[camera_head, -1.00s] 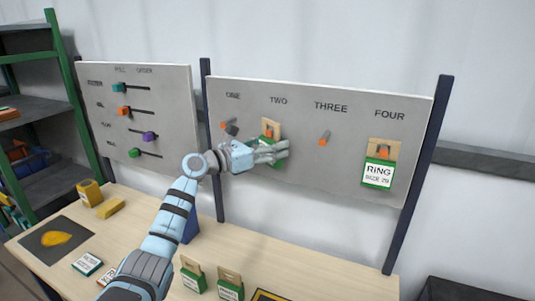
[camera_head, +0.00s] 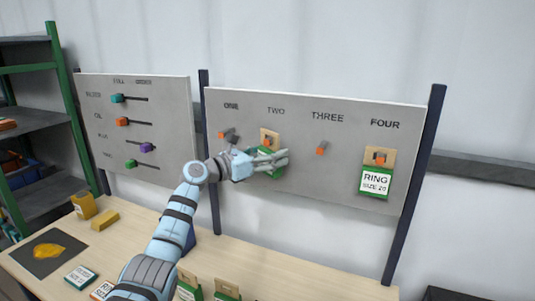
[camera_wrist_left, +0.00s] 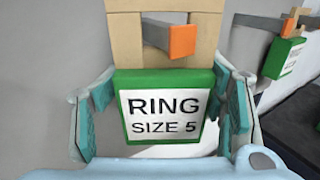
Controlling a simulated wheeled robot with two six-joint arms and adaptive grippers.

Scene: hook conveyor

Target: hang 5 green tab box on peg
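A green tab box (camera_head: 277,143) hangs on the peg (camera_head: 269,141) under TWO. In the left wrist view this box (camera_wrist_left: 165,110) reads RING SIZE 5, and the orange-tipped peg (camera_wrist_left: 183,40) passes through its tan tab. My left gripper (camera_head: 284,160) is at this box, one finger on each side; small gaps show beside the box's lower part, so the fingers look open. Another green tab box (camera_head: 375,183), reading RING SIZE 20, hangs under FOUR. Two more green tab boxes (camera_head: 188,288) (camera_head: 227,290) stand on the table at the bottom edge. My right gripper is out of view.
The pegs under ONE (camera_head: 222,135) and THREE (camera_head: 321,149) are bare. A slider panel (camera_head: 90,130) stands left of the peg board (camera_head: 300,185). Small yellow items (camera_head: 104,220) and flat boxes (camera_head: 81,277) lie at the table's left. The table's right side is clear.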

